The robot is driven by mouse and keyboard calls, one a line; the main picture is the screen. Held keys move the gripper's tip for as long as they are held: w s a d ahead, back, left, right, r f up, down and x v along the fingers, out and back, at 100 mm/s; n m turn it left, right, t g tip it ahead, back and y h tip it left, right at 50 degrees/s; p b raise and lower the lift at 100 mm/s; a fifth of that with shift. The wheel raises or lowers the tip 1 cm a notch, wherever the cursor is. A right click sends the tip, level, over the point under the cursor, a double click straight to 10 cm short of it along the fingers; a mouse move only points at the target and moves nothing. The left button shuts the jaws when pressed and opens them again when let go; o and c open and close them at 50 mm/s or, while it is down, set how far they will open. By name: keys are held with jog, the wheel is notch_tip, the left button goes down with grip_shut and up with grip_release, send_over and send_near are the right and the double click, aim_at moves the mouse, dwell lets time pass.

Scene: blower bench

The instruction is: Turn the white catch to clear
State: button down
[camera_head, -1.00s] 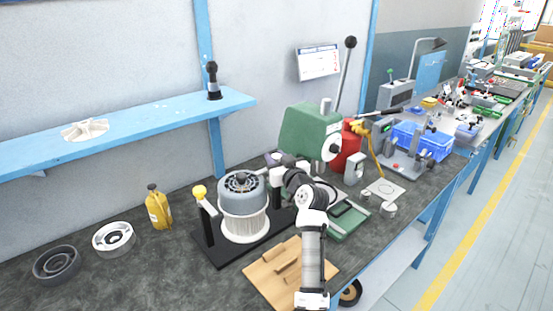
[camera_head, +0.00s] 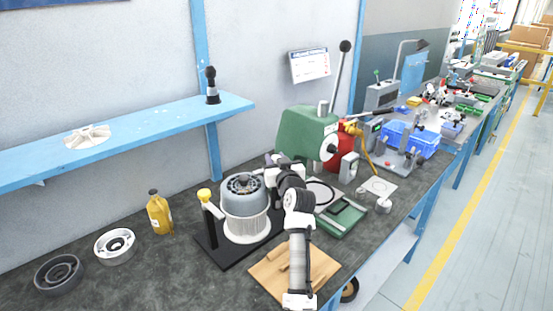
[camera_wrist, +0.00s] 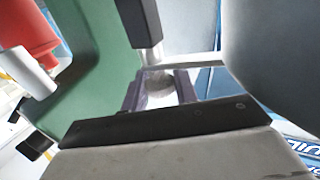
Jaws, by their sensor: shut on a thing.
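The grey-topped blower with a white ribbed body (camera_head: 246,222) stands upright on a black base plate (camera_head: 212,248). A catch with a yellow knob (camera_head: 204,194) on a white arm sits on a post at its left. My gripper (camera_head: 272,162) is at the blower's upper right, in front of the green press. In the wrist view my gripper (camera_wrist: 160,88) has its jaws closed around a pale round knob (camera_wrist: 159,84), which looks like the white catch's end. The rest of that catch is hidden behind my wrist in the head view, so its angle cannot be told.
The green press (camera_head: 308,132) with its long lever stands close behind my gripper. A wooden board (camera_head: 322,262) lies in front. A yellow bottle (camera_head: 159,213), white ring (camera_head: 115,246) and dark ring (camera_head: 58,273) are at left. Bare bench lies between them and the base plate.

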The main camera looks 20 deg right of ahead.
jog(key=shift+m+h+p, duration=0.3)
jog(key=shift+h, duration=0.1)
jog(key=c, duration=1.1)
grip_release()
jog(key=shift+s+a+b, duration=0.25)
jog(key=shift+s+b, duration=0.5)
jog(key=shift+s, duration=1.55)
jog(key=shift+s+a+b, duration=0.25)
jog(key=shift+s+b, duration=0.5)
jog(key=shift+s, duration=1.5)
jog(key=shift+s+a+b, duration=0.25)
jog(key=shift+s+b, duration=0.5)
jog(key=shift+s, duration=1.55)
